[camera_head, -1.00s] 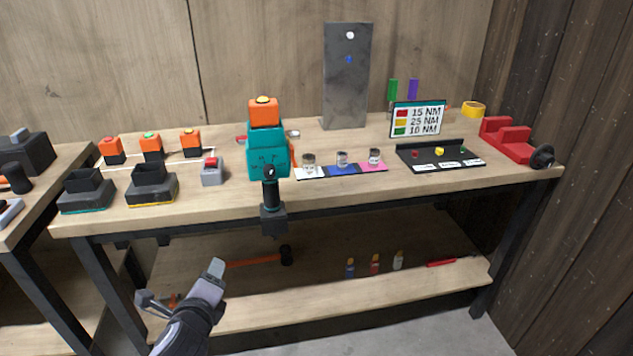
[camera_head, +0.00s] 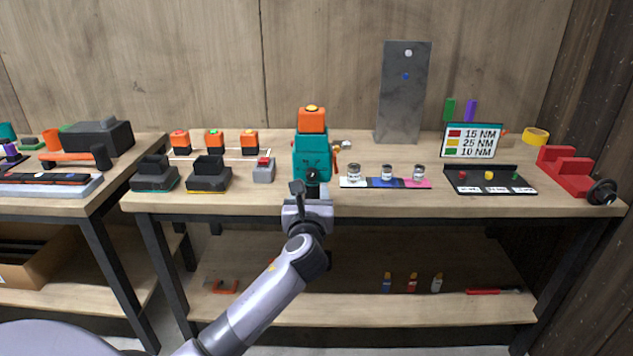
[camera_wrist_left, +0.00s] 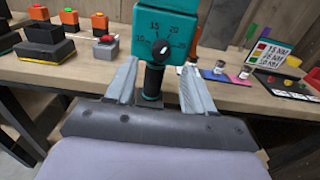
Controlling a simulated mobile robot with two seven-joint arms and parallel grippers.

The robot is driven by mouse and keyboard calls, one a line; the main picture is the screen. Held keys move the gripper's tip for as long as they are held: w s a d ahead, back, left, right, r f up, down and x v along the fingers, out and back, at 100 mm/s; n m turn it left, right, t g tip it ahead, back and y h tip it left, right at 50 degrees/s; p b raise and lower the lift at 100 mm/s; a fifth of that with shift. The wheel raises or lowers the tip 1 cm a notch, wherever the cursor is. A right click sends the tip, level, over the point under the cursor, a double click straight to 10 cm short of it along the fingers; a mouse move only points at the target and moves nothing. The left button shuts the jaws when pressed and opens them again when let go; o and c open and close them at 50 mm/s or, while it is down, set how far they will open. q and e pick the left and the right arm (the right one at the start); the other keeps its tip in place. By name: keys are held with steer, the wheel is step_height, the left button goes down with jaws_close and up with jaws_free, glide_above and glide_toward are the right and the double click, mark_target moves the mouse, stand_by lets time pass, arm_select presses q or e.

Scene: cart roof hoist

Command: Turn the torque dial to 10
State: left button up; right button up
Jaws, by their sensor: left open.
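A teal drill with an orange battery block on top (camera_head: 312,143) stands at the front edge of the workbench. A light mark on the dial seems to point up and right; the exact number is too small to tell. My left gripper (camera_wrist_left: 160,68) is open, its two fingers either side of the black handle just below the dial. In the head view this gripper (camera_head: 308,193) partly hides the drill's lower part. My right gripper is out of view.
Small jars (camera_head: 387,173) stand on coloured mats right of the drill. Chargers (camera_head: 209,174) and a grey box with a red button (camera_head: 264,171) stand left.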

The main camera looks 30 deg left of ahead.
mark_target(311, 178)
arm_select(q)
steer(key=shift+x, duration=2.6)
jaws_close()
